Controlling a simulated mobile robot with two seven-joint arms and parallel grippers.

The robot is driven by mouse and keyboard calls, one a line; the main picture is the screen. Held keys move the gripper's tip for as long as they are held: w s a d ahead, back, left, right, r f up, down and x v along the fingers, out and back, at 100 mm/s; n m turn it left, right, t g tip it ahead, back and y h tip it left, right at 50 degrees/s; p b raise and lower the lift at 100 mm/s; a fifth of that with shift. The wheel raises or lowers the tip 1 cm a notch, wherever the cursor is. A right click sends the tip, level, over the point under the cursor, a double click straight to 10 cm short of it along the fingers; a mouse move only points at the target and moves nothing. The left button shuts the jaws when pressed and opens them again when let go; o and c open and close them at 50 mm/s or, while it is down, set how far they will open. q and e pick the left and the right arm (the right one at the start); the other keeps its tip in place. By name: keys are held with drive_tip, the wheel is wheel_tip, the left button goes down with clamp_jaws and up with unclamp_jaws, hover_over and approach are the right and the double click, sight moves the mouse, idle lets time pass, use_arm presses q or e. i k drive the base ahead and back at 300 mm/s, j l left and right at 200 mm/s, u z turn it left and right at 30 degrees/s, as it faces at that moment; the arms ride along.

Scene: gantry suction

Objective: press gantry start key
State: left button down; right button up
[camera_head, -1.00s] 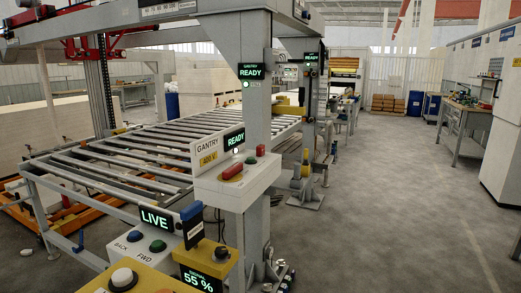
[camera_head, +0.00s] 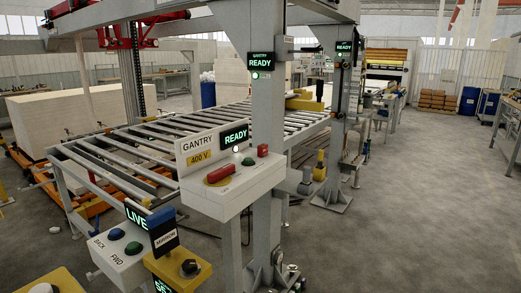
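The gantry control box (camera_head: 222,200) is a pale box on a post in the middle of the camera_head view. Its back plate reads GANTRY and 400 V, beside a lit green READY display (camera_head: 234,136). On its top are a red rotary handle (camera_head: 219,174) on a yellow base, a green button (camera_head: 249,161) and a red button (camera_head: 263,150). A small white lamp (camera_head: 236,149) glows below the display. Which button is the start key is not legibly marked. Neither of my grippers is in view.
A BACK/FWD box (camera_head: 118,262) with a LIVE display (camera_head: 137,216) stands at lower left, beside yellow boxes (camera_head: 178,268). A grey gantry column (camera_head: 268,110) rises behind the control box. The roller table (camera_head: 130,165) stretches behind. Open floor (camera_head: 420,220) lies to the right.

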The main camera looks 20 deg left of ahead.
sight(246, 161)
drive_tip(key=i+l, duration=0.95)
drive_tip(key=l, duration=0.3)
drive_tip(key=i+j+u, duration=0.05)
